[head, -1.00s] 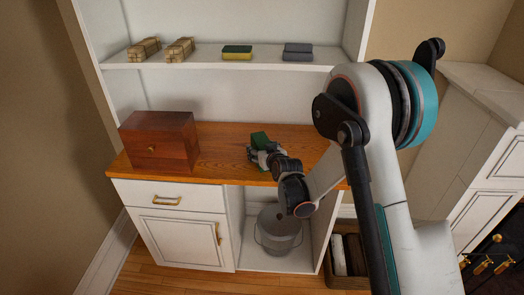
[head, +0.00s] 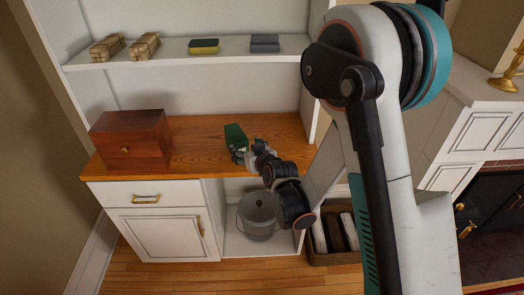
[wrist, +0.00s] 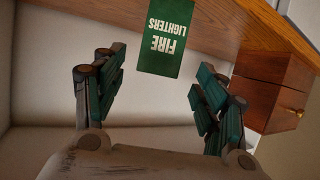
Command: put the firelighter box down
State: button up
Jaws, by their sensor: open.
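The firelighter box (head: 235,136) is dark green and stands on the wooden countertop (head: 196,155), near its middle. In the wrist view the box (wrist: 165,38) shows its white "FIRE LIGHTERS" lettering upside down. My gripper (head: 243,156) is on the near side of the box, low over the countertop's front part. In the wrist view my gripper's fingers (wrist: 158,88) are spread wide and empty. The box lies beyond the fingertips, with a visible gap to either finger.
A reddish-brown wooden box (head: 130,140) sits left on the countertop. The shelf above (head: 170,58) holds two tied bundles, a sponge (head: 204,46) and folded grey cloths (head: 265,43). A metal bucket (head: 257,217) stands in the open bay below. A crate (head: 333,258) stands right on the floor.

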jog(key=s+d+r+m+g+h, duration=0.2)
jog(key=s+d+r+g, duration=0.1)
jog(key=s+d+r, duration=0.9)
jog(key=s+d+r+m+g+h, duration=0.1)
jog(key=s+d, duration=0.2)
jog(key=s, duration=0.7)
jog(key=s+d+r+m+g+h, duration=0.1)
jog(key=s+d, duration=0.3)
jog(key=s, duration=0.7)
jog(key=shift+s+r+g+h, duration=0.2)
jog(key=shift+r+g+h, duration=0.15)
jog(key=shift+r, duration=0.25)
jog(key=shift+d, duration=0.1)
